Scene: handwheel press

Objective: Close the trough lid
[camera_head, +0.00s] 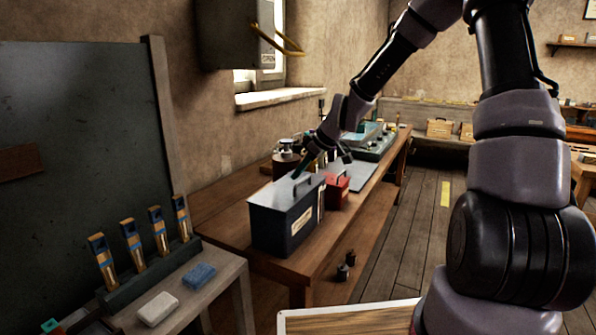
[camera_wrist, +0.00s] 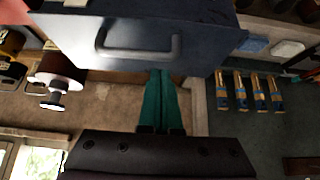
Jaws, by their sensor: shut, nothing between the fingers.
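A dark blue-grey box with a pale label (camera_head: 280,222), which looks like the trough, stands on the wooden bench. Its lid (camera_head: 275,192) lies on top, with a dark bar handle. In the wrist view the lid (camera_wrist: 205,38) fills the upper middle, and its handle (camera_wrist: 140,52) faces me. My gripper (camera_head: 296,172) is at the far side of the box, close to the lid. Its green fingers are together and empty in the wrist view (camera_wrist: 160,75), with the tips at the lid's edge. I cannot tell whether the tips touch it or whether a gap is under the lid.
A small red box (camera_head: 337,188) stands just behind the dark box. A dark round jar (camera_head: 287,160) is near the wall. A green-topped machine (camera_head: 368,138) is farther along the bench. At the left, several upright blue-and-brass tools (camera_head: 130,245) stand in a rack before a dark board.

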